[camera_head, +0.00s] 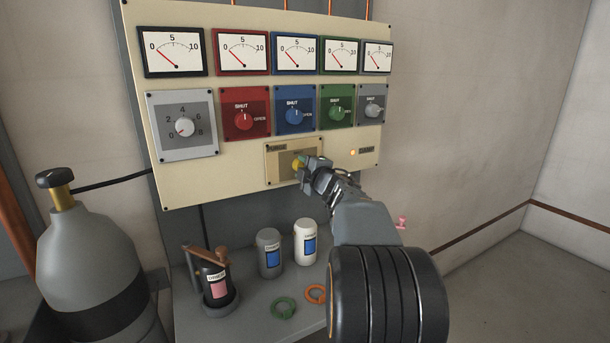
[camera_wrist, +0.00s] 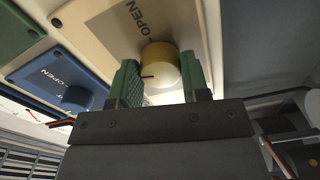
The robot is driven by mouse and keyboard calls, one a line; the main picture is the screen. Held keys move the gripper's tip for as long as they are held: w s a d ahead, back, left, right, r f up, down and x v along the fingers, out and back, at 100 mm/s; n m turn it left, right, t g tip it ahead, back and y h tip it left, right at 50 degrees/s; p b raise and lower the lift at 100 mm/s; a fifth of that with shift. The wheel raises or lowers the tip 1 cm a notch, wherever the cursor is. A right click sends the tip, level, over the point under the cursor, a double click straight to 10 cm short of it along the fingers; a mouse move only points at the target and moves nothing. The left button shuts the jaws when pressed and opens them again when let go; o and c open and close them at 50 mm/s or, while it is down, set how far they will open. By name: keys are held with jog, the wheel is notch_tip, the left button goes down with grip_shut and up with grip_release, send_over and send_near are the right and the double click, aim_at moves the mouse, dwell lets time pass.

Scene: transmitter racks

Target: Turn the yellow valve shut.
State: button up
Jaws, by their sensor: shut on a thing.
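The yellow valve is a round knob on a beige plate (camera_head: 275,176) low in the middle of the panel. In the head view my gripper (camera_head: 304,167) reaches it from the right and hides most of it. In the wrist view the yellow valve (camera_wrist: 160,54) stands between my two green finger pads (camera_wrist: 162,84), which are shut on its sides. A dark red line on its pale end face points left in that view. The word OPEN shows on its plate; its SHUT mark is not readable.
Red (camera_head: 244,120), blue (camera_head: 295,117), green (camera_head: 337,113) and grey (camera_head: 373,109) valves sit above, below several gauges. A lit amber lamp (camera_head: 353,152) is at right. The shelf below holds canisters and rings; a gas cylinder (camera_head: 90,255) stands left.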

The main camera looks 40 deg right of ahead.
jog(key=shift+n+b, duration=0.55)
jog(key=shift+n, duration=0.55)
jog(key=o, duration=0.9)
jog(key=s, duration=0.4)
jog(key=s+a, duration=0.1)
jog(key=s, duration=0.4)
jog(key=s+a, duration=0.1)
jog(key=s, duration=0.3)
jog(key=shift+s, duration=0.35)
